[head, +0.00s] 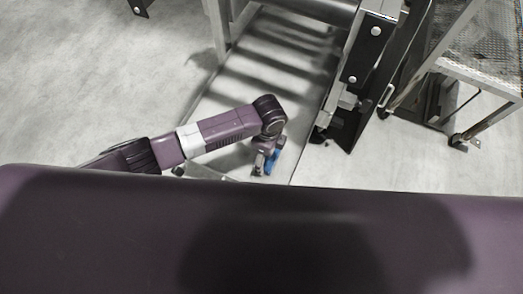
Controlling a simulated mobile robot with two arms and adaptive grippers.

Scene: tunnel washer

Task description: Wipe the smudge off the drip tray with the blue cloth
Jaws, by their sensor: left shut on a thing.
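My left arm comes in from the left, and its gripper (263,172) points down near the middle of the head view. The gripper is shut on the blue cloth (272,160), which shows beside the fingers. Below and behind it is a pale metal surface (225,105) with dark bands of shadow across it, which looks like the drip tray. I cannot tell whether the cloth touches it. I cannot make out the smudge. The near part of the tray is hidden by my own body. My right gripper does not show.
A metal frame with a black bolted plate (371,45) stands to the right of the tray. A wheeled metal cart (485,65) stands further right. A roller (315,10) crosses at the top. Open grey floor (90,80) lies to the left.

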